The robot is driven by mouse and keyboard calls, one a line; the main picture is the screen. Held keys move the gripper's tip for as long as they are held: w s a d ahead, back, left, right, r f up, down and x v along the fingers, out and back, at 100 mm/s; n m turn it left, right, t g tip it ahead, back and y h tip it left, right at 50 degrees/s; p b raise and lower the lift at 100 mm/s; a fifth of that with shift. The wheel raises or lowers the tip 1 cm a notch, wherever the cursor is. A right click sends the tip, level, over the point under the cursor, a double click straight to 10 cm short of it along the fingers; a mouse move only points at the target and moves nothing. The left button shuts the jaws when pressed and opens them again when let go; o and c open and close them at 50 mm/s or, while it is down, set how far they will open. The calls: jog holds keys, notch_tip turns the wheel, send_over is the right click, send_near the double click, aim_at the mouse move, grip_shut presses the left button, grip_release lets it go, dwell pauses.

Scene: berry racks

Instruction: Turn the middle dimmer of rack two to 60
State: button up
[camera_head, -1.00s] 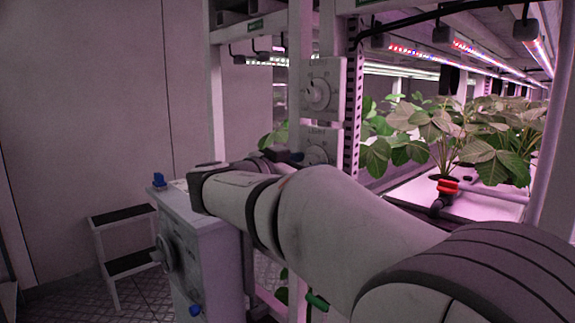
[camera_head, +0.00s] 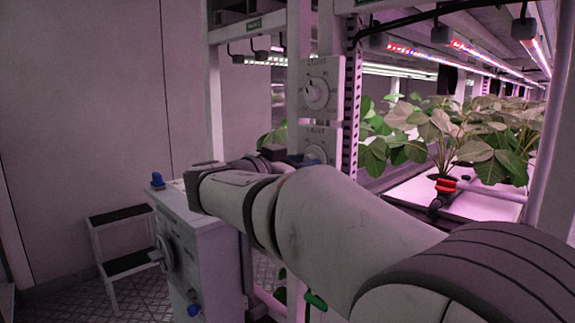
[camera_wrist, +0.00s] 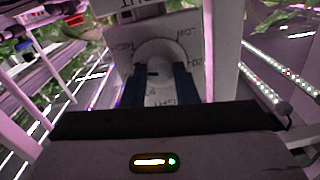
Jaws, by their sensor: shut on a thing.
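The middle dimmer (camera_head: 318,152) is a pale panel marked LIGHT with a round knob, on the rack post below another dimmer. My arm hides its lower part in the head view. In the wrist view, the round pale knob (camera_wrist: 160,52) sits between the two dark blue fingers of my gripper (camera_wrist: 162,78), which is shut on it. The gripper is small and partly covered by my arm in the head view (camera_head: 297,160). The scale figures around the knob are too blurred to read, so I cannot tell the setting.
The upper dimmer (camera_head: 316,93) is just above my gripper. Leafy plants (camera_head: 440,130) grow in a white trough (camera_head: 480,205) to the right. A grey box with knobs (camera_head: 200,240) and a step stool (camera_head: 125,240) stand at the left.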

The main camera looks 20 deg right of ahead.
jog(key=shift+r+n+g, duration=0.1)
jog(key=shift+n+g, duration=0.3)
jog(key=shift+n, duration=7.1)
jog(key=o, duration=1)
jog(key=shift+d, duration=0.1)
jog(key=p+v, duration=0.1)
jog(key=v, duration=0.6)
jog(key=shift+a, duration=0.35)
